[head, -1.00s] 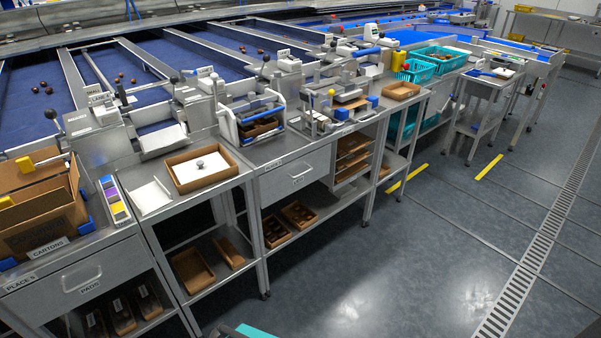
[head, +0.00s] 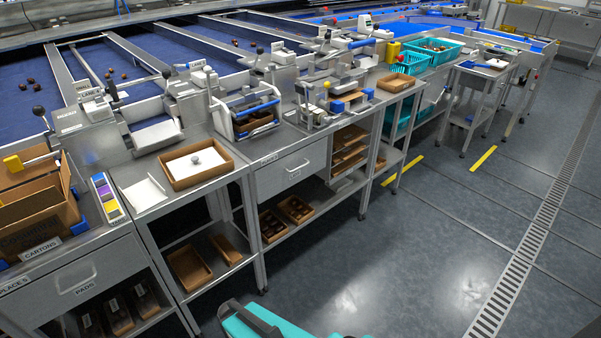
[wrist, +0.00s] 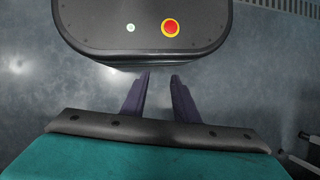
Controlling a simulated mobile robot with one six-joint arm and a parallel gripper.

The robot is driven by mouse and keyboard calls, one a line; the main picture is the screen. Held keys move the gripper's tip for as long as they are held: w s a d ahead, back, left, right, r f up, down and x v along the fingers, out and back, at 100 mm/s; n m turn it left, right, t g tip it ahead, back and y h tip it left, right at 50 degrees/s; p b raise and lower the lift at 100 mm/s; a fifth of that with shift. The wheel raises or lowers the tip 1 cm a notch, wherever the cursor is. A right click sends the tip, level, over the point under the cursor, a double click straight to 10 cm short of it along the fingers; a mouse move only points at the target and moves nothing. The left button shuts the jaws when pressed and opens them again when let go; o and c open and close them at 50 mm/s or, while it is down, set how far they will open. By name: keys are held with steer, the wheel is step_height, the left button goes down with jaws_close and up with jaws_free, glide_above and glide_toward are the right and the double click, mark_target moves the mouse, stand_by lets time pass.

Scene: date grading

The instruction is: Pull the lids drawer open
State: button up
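A grey drawer front (head: 292,172) with a bar handle (head: 297,169) sits under the middle bench in the head view. It looks shut, and its small label is too small to read. Another grey drawer (head: 75,280), labelled PADS, is under the bench at the lower left and also looks shut. In the wrist view my gripper (wrist: 160,78) shows two dark fingers with a gap between them and nothing held. It points at my own base top and the floor, away from the drawers. In the head view the fingertips cannot be made out.
An open carton (head: 40,211) stands on the left bench. A brown tray (head: 228,160) with a white sheet and a knob lies beside it. Machines stand above the middle drawer. Brown trays (head: 190,268) fill the low shelves. The floor (head: 390,265) in front is clear.

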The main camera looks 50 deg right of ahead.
steer(key=w+d+r+m+t+y+b, duration=0.2)
steer(key=w+d+r+m+t, duration=0.4)
steer(key=w+d, duration=0.5)
steer(key=w+d+r+m+t+y+b, duration=0.1)
steer(key=w+d+r+m+t+b, duration=0.3)
steer(key=w+d+r, duration=0.6)
steer(key=s+d+r+m+t+h+b, duration=0.1)
steer(key=d+r+m+t+h, duration=0.1)
steer(key=d+r, duration=0.5)
steer(key=s+d+r+m+t+h+b, duration=0.1)
steer(key=d+r+t, duration=0.3)
steer(key=d+r, duration=0.4)
steer(key=s+d+r+m+t+h, duration=0.2)
steer(key=d+r, duration=0.5)
steer(key=d, duration=0.9)
steer(key=shift+s+d+r+m+t+h+b, duration=0.3)
steer(key=shift+s+r+m+t+h+b, duration=0.15)
steer(key=shift+m+t, duration=0.55)
steer(key=shift+w+f, duration=0.15)
steer(key=x, duration=1.3)
steer(key=shift+w+p, duration=0.25)
steer(key=shift+p, duration=0.1)
